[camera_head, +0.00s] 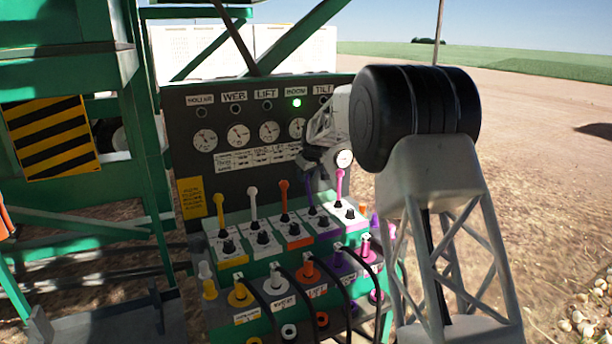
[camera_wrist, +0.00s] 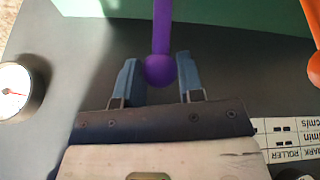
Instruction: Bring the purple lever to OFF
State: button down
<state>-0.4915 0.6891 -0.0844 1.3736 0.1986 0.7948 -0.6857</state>
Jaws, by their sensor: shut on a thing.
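The purple lever (camera_head: 309,192) stands in the row of coloured levers on the green control panel, between the orange and pink levers. Its upper end is partly hidden by my gripper (camera_head: 315,168) in the head view. In the wrist view the purple lever (camera_wrist: 161,35) comes down from the top edge, and its round knob (camera_wrist: 160,70) sits between the two blue fingers of my gripper (camera_wrist: 158,78). My gripper is shut on the lever near its knob. The green lamp (camera_head: 297,103) under the BOOM label is lit.
The orange lever (camera_head: 284,198) and pink lever (camera_head: 339,188) stand close on either side. White (camera_head: 253,205) and yellow (camera_head: 220,207) levers are further left. The dark gauge board (camera_head: 240,170) rises behind. Black cables and coloured plugs are below. Open ground lies to the right.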

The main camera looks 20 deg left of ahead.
aim_at(307, 184)
jog(key=shift+r, duration=0.1)
jog(key=shift+s+d+r+t+y, duration=0.3)
jog(key=shift+s+d+t+y, duration=0.2)
jog(key=shift+s+y, duration=0.1)
jog(key=shift+s+d+r+t+y, duration=0.15)
jog(key=shift+s+d+t+y, duration=0.25)
jog(key=shift+s+d, duration=0.25)
jog(key=shift+s+d+r, duration=0.1)
jog(key=shift+s+d, duration=1.05)
jog(key=shift+f, duration=0.2)
jog(key=c, duration=0.8)
grip_release()
jog(key=shift+o, duration=0.2)
jog(key=shift+r, duration=0.1)
